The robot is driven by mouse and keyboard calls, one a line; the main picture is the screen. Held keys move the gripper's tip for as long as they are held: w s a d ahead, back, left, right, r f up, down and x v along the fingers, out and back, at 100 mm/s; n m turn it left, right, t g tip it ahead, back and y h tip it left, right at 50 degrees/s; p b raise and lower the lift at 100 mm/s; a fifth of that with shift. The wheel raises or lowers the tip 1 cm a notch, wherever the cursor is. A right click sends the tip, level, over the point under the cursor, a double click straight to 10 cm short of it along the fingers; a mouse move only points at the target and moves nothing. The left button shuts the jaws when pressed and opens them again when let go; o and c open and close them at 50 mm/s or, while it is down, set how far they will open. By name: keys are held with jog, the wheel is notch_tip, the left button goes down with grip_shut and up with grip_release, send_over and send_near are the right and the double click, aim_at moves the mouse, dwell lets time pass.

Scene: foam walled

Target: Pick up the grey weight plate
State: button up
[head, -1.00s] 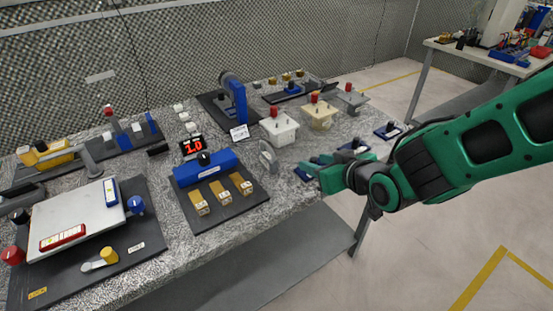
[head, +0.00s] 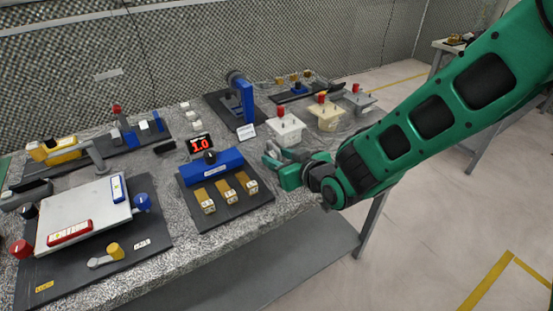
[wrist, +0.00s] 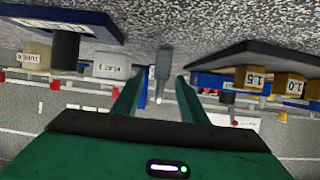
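The grey weight plate (wrist: 163,66) shows edge-on in the wrist view, a narrow upright grey shape centred just beyond and between my fingertips. My gripper (wrist: 159,84) is open, its two green fingers apart on either side of the plate's line. I cannot tell whether either finger touches it. In the head view my gripper (head: 272,158) is low over the front right part of the grey speckled table, pointing left. It hides most or all of the plate there.
A dark board with a blue block (head: 209,167) and several yellow weights stands left of my gripper. White and cream boxes with red knobs (head: 285,128) stand behind it. A blue pad with a dark cylinder (wrist: 65,48) is close by in the wrist view.

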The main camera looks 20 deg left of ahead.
aim_at(274, 155)
jog(key=shift+x, duration=1.5)
grip_shut()
